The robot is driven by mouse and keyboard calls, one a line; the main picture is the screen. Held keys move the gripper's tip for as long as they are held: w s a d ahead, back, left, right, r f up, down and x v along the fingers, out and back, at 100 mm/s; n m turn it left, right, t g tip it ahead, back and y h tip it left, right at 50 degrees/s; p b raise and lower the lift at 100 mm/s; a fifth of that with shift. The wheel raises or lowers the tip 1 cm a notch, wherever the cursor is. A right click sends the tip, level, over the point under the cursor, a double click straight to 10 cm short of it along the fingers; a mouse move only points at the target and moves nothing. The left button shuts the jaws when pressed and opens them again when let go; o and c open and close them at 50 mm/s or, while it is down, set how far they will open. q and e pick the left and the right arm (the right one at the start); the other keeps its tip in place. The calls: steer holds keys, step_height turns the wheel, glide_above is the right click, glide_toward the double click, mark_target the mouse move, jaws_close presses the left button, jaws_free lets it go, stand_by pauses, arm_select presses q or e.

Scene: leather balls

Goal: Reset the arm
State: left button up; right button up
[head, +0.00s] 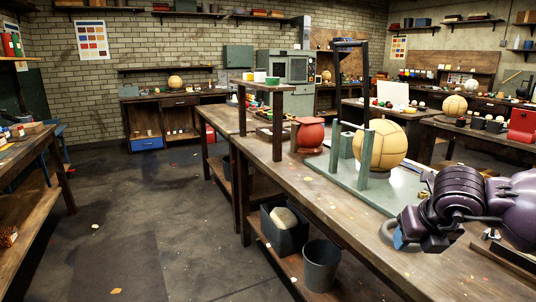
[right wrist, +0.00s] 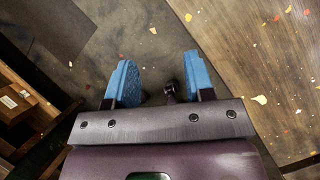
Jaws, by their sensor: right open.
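My right gripper (head: 410,240) is at the right of the head view, at the end of a dark purple arm, over the near part of the workbench. In the right wrist view its two blue fingers (right wrist: 157,82) stand apart with nothing between them. A tan leather ball (head: 381,146) rests on a green-grey stand (head: 347,182) on the bench, beyond and left of the gripper. My left gripper is not in view.
The wooden workbench (head: 318,208) runs along the middle right. A red pot (head: 311,134) stands beside the ball. A tall dark post frame (head: 335,105) rises from the stand. A grey bin (head: 321,264) sits below the bench. The floor (head: 135,215) at left is mostly clear.

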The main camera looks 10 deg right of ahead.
steer(key=a+r+m+t+y+p, duration=0.1)
steer(key=a+r+t+y, duration=0.1)
steer(key=a+y, duration=0.6)
steer(key=a+r+m+t+y+p, duration=0.1)
steer(key=a+r+t+y, duration=0.15)
steer(key=a+y, duration=0.6)
steer(key=s+d+f+m+t+h+p, duration=0.1)
steer(key=s+d+f+m+t+h, duration=0.2)
steer(key=f+m+h, duration=0.5)
steer(key=s+d+f+m+t+h+p, duration=0.1)
steer(key=s+d+f+m+t+h, duration=0.2)
steer(key=f+m, duration=0.85)
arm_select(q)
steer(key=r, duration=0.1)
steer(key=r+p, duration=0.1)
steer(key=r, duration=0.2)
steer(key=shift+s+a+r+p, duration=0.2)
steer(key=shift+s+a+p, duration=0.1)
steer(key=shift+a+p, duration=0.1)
arm_select(e)
steer(key=s+f+m+g+h, duration=0.2)
steer(key=s+f+m, duration=0.3)
steer(key=s, duration=0.4)
steer(key=s+f+m+g+h, duration=0.2)
steer(key=s+f+m, duration=0.3)
steer(key=s, duration=0.5)
step_height(320, 180, down, 2)
steer(key=shift+d+f+g+h, duration=0.25)
steer(key=shift+d+g+h, duration=0.1)
steer(key=shift+g, duration=0.1)
